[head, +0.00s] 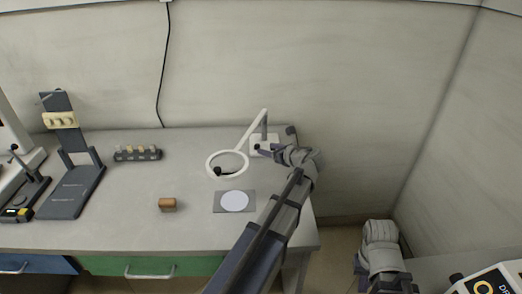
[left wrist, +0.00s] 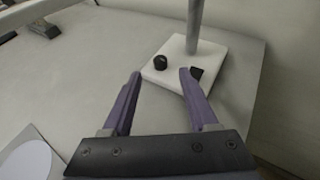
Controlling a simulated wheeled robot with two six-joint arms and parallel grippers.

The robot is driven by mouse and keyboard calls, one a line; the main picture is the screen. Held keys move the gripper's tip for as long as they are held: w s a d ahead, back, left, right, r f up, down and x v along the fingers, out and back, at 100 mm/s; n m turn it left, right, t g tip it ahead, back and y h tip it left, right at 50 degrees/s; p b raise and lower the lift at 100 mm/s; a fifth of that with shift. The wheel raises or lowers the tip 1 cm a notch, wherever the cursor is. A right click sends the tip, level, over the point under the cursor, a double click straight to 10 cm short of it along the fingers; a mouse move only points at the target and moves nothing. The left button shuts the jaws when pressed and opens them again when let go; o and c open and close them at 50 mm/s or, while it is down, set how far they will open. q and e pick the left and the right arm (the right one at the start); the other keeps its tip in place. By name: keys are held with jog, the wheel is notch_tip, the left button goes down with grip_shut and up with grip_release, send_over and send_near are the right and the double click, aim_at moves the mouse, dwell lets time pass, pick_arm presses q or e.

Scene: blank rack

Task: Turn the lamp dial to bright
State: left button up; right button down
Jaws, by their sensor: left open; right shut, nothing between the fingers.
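The lamp (head: 243,134) is white, with a ring head, a bent arm and a square base at the right back of the table. In the left wrist view, its white base (left wrist: 176,48) carries a round black knob, the dial (left wrist: 160,63). A second dark patch on the base is partly behind the right finger. My left gripper (head: 264,151) is at the base; in the wrist view (left wrist: 160,73) it is open and empty. Its fingers point at the base, with the knob ahead between them, not clasped. My right gripper (head: 381,243) is low at the right, shut and away from the table; its fingers are unclear.
A grey mat with a white disc (head: 235,201) lies before the lamp. A brown block (head: 167,204) is left of it. A small rack (head: 137,154) and a dark stand (head: 74,180) are further left. The wall is close behind.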

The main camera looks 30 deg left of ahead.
aim_at(258, 146)
pick_arm(q)
jog(key=shift+b+x, duration=0.8)
jog(key=shift+x, duration=2)
jog(key=shift+d, duration=0.1)
grip_shut()
